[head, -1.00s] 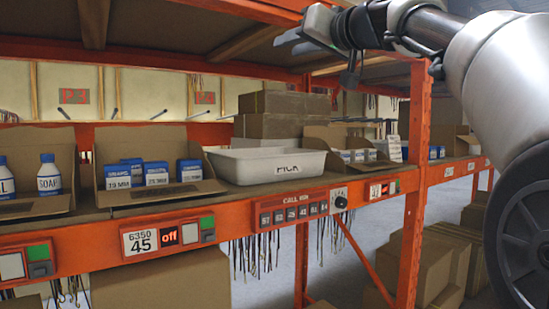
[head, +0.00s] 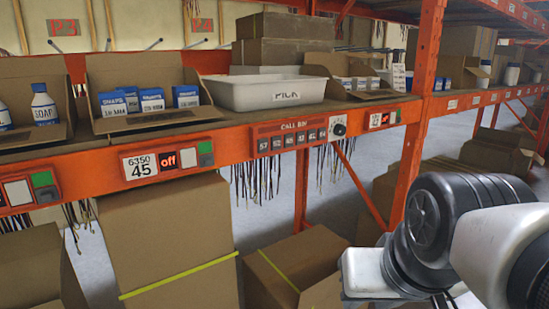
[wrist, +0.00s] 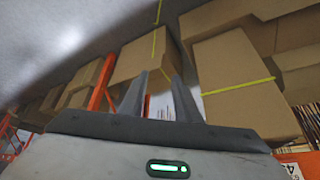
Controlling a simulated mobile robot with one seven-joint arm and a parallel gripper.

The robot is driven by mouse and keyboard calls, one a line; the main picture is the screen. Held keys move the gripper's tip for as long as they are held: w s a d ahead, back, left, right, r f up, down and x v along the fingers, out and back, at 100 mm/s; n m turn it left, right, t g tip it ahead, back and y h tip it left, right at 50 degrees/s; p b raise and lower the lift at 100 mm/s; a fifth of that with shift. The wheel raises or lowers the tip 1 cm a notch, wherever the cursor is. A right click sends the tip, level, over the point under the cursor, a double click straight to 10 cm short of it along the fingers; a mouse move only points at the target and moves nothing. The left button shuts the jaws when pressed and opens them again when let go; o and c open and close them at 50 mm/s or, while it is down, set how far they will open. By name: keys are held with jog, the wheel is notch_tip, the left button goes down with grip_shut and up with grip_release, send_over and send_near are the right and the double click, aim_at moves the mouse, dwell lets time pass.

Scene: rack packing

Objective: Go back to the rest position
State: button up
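My gripper shows in the wrist view (wrist: 157,97), its two grey fingers standing apart with nothing between them. Beyond the fingers are cardboard boxes and part of the orange rack. In the head view my folded arm fills the lower right, in front of the rack, and the gripper's fingers are not visible there. The white PICK tray (head: 268,92) sits on the rack shelf, and I see nothing inside it from this angle.
The orange shelf beam (head: 225,146) carries labels and a call box (head: 290,137). Open cartons on the shelf hold blue-white boxes (head: 151,100) and soap bottles (head: 44,105). Large cardboard boxes (head: 165,235) stand below. Bare floor shows between them.

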notch_tip(320, 180, up, 12)
jog(key=s+p, duration=0.1)
jog(key=p, duration=1.3)
jog(key=shift+s+d, duration=0.2)
jog(key=shift+s, duration=0.05)
